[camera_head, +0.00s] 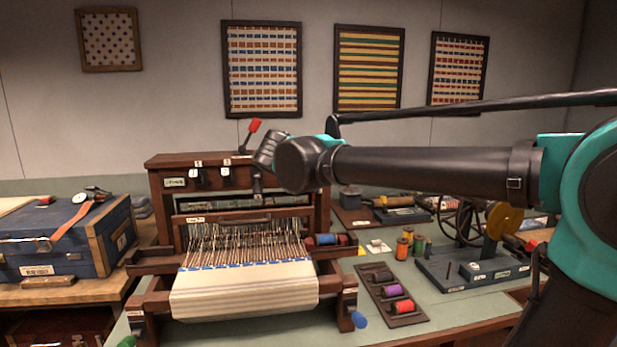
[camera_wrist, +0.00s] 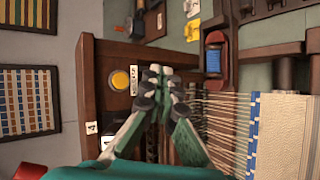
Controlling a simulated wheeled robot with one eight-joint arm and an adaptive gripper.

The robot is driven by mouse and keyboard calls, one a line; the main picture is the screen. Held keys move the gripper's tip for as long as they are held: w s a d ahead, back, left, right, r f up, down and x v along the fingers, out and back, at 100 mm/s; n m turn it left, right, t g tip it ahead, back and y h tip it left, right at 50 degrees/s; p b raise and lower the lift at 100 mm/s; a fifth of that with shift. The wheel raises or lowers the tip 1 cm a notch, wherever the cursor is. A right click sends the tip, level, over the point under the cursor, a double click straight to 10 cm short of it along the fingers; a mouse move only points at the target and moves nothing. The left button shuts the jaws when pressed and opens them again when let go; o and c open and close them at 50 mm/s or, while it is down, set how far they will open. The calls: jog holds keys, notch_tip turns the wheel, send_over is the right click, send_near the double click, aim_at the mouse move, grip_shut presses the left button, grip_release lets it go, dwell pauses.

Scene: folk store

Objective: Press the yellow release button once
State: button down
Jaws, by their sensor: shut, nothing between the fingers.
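The yellow release button (camera_wrist: 120,80) is a round disc on the wooden front of the loom (camera_head: 160,205), with a white label beside it in the wrist view. My arm hides it in the head view. My gripper (camera_wrist: 160,72) is shut and empty, its fingertips together. In the wrist view the tips are to the right of the button and its label, apart from the button in the picture; the depth gap is unclear. In the head view my gripper (camera_head: 257,194) hangs in front of the loom's upper box.
A red-tipped lever (camera_head: 254,126) stands up from the loom top. Warp threads (camera_head: 245,243) stretch below my gripper. A spool tray (camera_head: 392,296) and a wheel device (camera_head: 480,262) sit to the right; a blue case (camera_head: 70,240) is at left.

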jog(key=shift+w+a, duration=0.4)
jog(key=shift+w, duration=1)
jog(key=shift+w+a, duration=0.4)
jog(key=shift+w, duration=1.05)
jog(key=shift+w+a, duration=0.4)
jog(key=shift+w, duration=1)
jog(key=shift+w+a, duration=0.1)
jog(key=shift+w, duration=0.3)
jog(key=shift+w+a, duration=0.15)
jog(key=shift+w, duration=0.3)
jog(key=shift+s, duration=0.1)
jog(key=shift+s+d, duration=0.25)
jog(key=shift+s, duration=0.5)
jog(key=s, duration=0.2)
jog(key=s+d, duration=0.1)
jog(key=s, duration=0.2)
jog(key=shift+d, duration=0.2)
